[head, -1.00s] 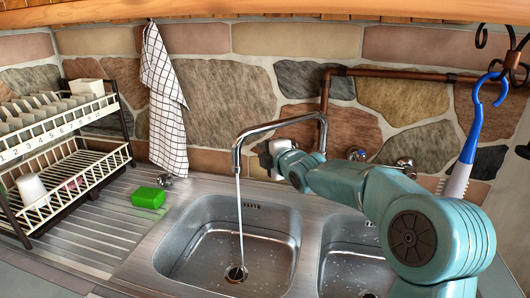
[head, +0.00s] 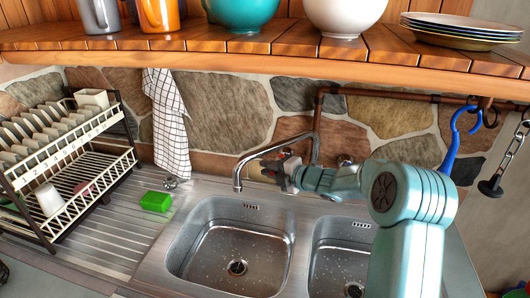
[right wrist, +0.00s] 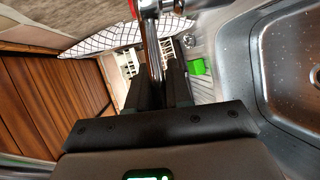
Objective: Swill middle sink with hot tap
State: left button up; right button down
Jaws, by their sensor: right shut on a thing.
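The curved chrome tap spout (head: 238,181) hangs over the left basin (head: 195,270) of the steel sink in the head view. No water stream shows below it. Drops wet the basin floor around the drain (head: 237,267). My right gripper (head: 270,166) is at the spout, near a small red part by the wall. In the right wrist view its dark fingers (right wrist: 159,88) are shut on a chrome bar (right wrist: 152,45), which looks like the spout; the exact contact is partly hidden. My left gripper is not in view.
A second basin (head: 335,255) lies to the right, partly behind my arm. A green block (head: 156,201) lies on the drainer by a dish rack (head: 75,160). A checked towel (head: 168,125) hangs behind. A wooden shelf (head: 290,65) with crockery overhangs the sink.

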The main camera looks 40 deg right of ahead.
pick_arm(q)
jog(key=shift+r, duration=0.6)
pick_arm(e)
jog(key=shift+s+d+r+n+y, duration=0.15)
jog(key=shift+s+n+y, duration=0.1)
jog(key=shift+n+y, duration=0.35)
jog(key=c, duration=1.1)
grip_release()
jog(key=shift+s+d, duration=0.1)
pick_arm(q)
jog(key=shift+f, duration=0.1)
pick_arm(e)
jog(key=shift+s, duration=0.1)
pick_arm(q)
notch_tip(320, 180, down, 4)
jog(key=b, duration=0.3)
pick_arm(e)
jog(key=v, duration=1.6)
jog(key=shift+d, duration=0.15)
